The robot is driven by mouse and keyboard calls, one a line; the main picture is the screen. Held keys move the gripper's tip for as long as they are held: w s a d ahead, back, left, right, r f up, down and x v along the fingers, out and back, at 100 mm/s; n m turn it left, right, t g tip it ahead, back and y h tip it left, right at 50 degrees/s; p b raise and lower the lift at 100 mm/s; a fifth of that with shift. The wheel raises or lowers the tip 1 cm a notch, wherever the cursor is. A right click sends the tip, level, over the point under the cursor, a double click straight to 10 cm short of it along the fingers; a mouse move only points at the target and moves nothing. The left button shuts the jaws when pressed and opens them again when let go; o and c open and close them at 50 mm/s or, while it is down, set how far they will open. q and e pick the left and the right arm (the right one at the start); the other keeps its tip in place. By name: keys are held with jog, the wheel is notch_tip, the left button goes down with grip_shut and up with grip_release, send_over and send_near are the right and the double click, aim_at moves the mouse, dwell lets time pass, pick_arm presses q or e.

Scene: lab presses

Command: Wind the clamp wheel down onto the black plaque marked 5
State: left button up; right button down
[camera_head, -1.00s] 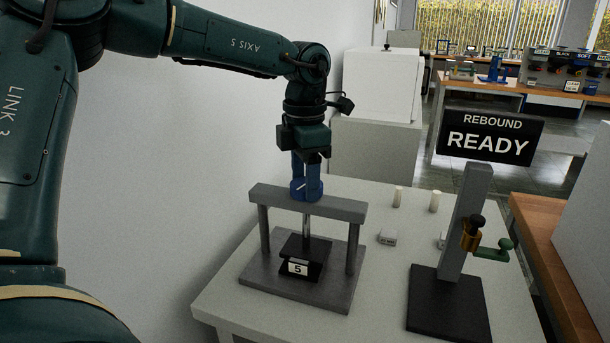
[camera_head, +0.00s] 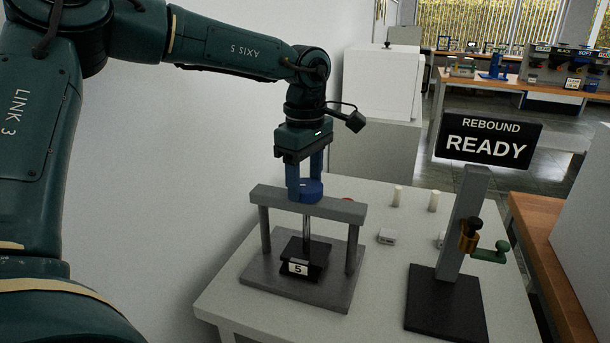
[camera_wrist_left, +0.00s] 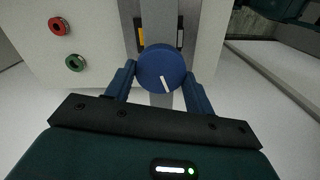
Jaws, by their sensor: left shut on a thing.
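The blue clamp wheel (camera_head: 312,190) sits on top of the grey crossbar of the press (camera_head: 308,203). It also shows in the left wrist view (camera_wrist_left: 160,62), with a white mark pointing down and slightly right. My left gripper (camera_head: 304,184) reaches down from above and is shut on the wheel, one finger on each side. A screw runs down from the crossbar to a black pressure plate (camera_head: 306,246). The black plaque marked 5 (camera_head: 298,268) is under that plate on the grey base. I cannot tell whether plate and plaque touch. My right gripper is not in view.
A dark sign reads "REBOUND READY" (camera_head: 487,138). Two pale pegs and small blocks are on the white table (camera_head: 385,285).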

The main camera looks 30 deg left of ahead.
aim_at(307, 184)
pick_arm(q)
jog(key=m, duration=0.5)
jog(key=shift+w+r+m+p, duration=0.1)
jog(key=shift+m+p, duration=0.2)
jog(key=shift+p, duration=0.1)
jog(key=m, duration=0.5)
jog(key=shift+d+p, duration=0.1)
jog(key=shift+p, duration=0.2)
jog(key=o, duration=1)
jog(key=shift+c, duration=0.2)
notch_tip(307, 184, up, 13)
